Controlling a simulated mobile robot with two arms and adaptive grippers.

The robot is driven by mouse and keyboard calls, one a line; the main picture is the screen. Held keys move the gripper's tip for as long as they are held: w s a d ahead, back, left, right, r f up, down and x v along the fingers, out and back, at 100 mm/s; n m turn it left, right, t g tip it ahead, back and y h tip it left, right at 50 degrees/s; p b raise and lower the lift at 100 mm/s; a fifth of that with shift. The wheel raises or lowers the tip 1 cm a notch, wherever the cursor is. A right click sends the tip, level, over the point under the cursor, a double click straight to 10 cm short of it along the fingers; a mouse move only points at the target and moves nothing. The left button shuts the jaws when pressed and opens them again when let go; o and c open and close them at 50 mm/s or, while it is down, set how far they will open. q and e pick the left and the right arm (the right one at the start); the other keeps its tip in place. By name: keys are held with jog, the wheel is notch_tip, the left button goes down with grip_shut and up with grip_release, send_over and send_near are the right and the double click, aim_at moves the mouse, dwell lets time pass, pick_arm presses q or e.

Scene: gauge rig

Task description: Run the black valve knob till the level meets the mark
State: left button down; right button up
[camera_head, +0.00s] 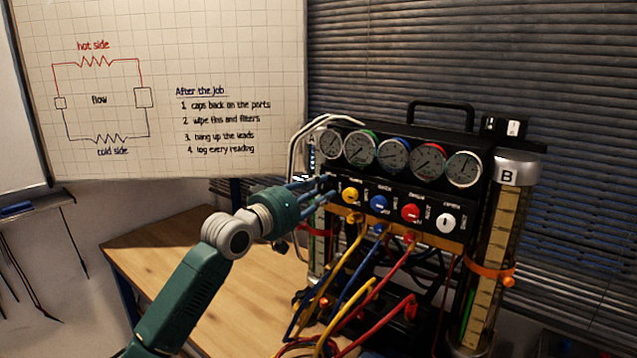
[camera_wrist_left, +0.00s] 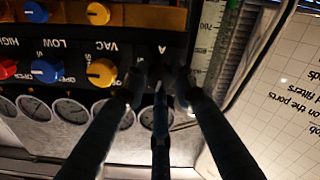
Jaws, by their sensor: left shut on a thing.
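My left gripper (camera_head: 322,186) reaches in from the left to the left end of the black gauge panel (camera_head: 467,195). Its fingers are closed around the black valve knob (camera_wrist_left: 160,72), which is mostly hidden between the dark fingertips (camera_wrist_left: 160,78) in the left wrist view. Part of a clear scaled cylinder (camera_wrist_left: 207,40) stands beside the knob there. In the head view this left cylinder (camera_head: 319,252) is largely behind my arm and the hoses. A tall cylinder marked B (camera_head: 502,215) stands at the right with an orange ring (camera_head: 490,275). I cannot clearly read the levels. My right gripper is not in view.
Several round gauges (camera_head: 393,155) sit above yellow (camera_head: 351,195), blue (camera_head: 379,203), red (camera_head: 410,213) and white (camera_head: 445,222) knobs. Coloured hoses (camera_head: 365,290) hang in front. The wooden table (camera_head: 150,248) is clear at the left. A whiteboard (camera_head: 230,60) stands behind.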

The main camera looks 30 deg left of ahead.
pick_arm(q)
jog(key=shift+a+r+n+p, duration=0.1)
jog(key=shift+r+n+p, duration=0.4)
jog(key=shift+n, duration=0.4)
jog(key=shift+f, duration=0.1)
jog(key=c, duration=1.4)
grip_release()
jog(key=shift+w+f, duration=0.25)
jog(key=shift+f, duration=0.1)
jog(key=s, duration=1.2)
jog(key=shift+a, duration=0.35)
